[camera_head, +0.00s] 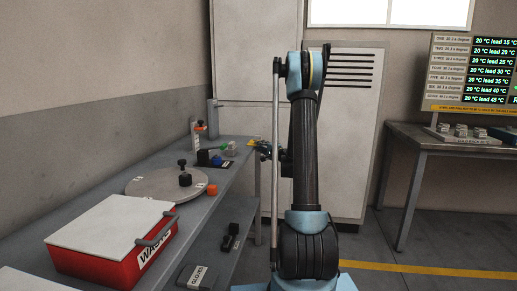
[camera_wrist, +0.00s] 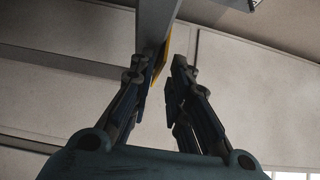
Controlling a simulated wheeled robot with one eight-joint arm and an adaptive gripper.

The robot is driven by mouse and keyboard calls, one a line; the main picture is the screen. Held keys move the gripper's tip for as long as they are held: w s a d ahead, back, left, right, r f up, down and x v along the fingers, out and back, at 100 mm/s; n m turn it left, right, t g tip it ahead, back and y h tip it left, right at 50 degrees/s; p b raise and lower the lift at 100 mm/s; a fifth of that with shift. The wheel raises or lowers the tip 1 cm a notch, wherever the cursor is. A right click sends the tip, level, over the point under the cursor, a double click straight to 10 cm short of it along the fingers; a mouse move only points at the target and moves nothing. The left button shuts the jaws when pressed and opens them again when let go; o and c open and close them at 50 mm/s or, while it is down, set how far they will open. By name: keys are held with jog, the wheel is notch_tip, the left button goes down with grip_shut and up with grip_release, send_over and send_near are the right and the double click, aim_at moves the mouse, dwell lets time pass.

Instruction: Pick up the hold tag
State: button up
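A small yellow piece, which looks like the hold tag (camera_head: 251,142), lies at the far right corner of the grey bench in the head view. In the wrist view a thin yellow strip of the tag (camera_wrist: 166,47) shows beside the bench edge, close to the left fingertip; most of it is hidden. My gripper (camera_wrist: 167,82) has its two fingers apart with a narrow gap between them, and nothing is clearly held. In the head view my gripper (camera_head: 264,149) is at the bench corner, right next to the tag, partly hidden by my arm.
The grey bench (camera_head: 228,173) holds a red waste box (camera_head: 93,268), a round turntable (camera_head: 140,186), an orange piece (camera_head: 212,190) and small coloured items near the far end. A lower shelf carries a gloves box (camera_head: 197,277). Another table (camera_head: 450,150) stands at right.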

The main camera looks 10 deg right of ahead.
grip_shut()
jog(key=s+d+r, duration=0.3)
jog(key=s, duration=0.3)
jog(key=s+d+r, duration=0.3)
jog(key=s+r, duration=0.1)
jog(key=s, duration=0.2)
jog(key=shift+s+d+r, duration=0.15)
jog(key=shift+s+r, duration=0.1)
dwell(0.6)
